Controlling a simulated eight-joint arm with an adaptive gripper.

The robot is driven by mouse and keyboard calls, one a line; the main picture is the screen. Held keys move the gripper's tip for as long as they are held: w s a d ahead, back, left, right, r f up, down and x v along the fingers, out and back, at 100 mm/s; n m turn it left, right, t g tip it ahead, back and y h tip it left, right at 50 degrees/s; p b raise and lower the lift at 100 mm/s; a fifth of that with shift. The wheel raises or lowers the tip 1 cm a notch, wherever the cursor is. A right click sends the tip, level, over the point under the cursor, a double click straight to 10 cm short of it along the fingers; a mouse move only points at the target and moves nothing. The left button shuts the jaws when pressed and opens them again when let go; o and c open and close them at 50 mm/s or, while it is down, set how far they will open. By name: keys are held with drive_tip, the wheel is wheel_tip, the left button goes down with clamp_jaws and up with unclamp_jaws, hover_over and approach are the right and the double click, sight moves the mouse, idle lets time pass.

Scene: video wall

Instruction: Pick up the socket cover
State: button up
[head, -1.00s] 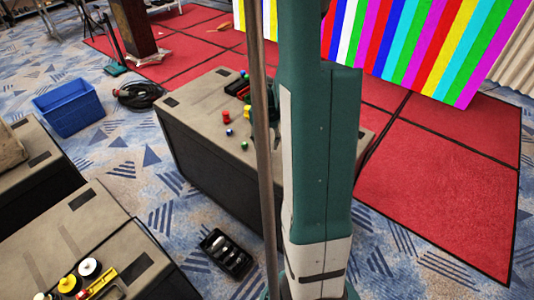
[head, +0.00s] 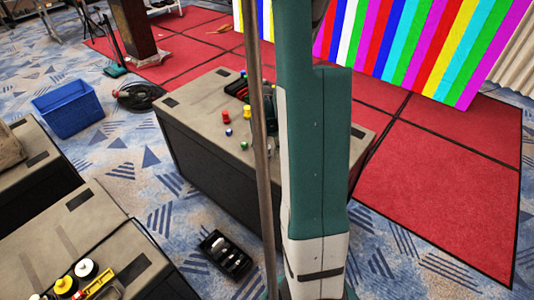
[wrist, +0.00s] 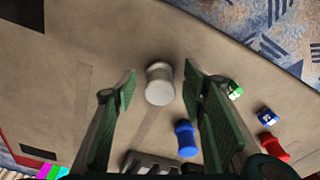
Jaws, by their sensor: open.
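A pale grey-white short cylinder (wrist: 159,86), which looks like the socket cover, stands on the case top in the wrist view. It sits between the fingers of my gripper (wrist: 160,74), a little below their tips in line of sight, with bare surface showing on both sides. My gripper is open and touches nothing that I can see.
The case (head: 205,95) also holds a red piece (head: 226,117), a yellow piece (head: 247,113), a blue piece (head: 228,132) and a green piece (head: 244,146). In the wrist view a blue piece (wrist: 186,138) stands near the right finger. A black tray (head: 225,255) lies on the floor.

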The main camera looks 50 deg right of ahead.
sight(267, 147)
drive_tip(key=shift+c, duration=0.5)
drive_tip(key=c, duration=0.7)
drive_tip(key=shift+r+p, duration=1.25)
drive_tip(key=shift+r, duration=3.75)
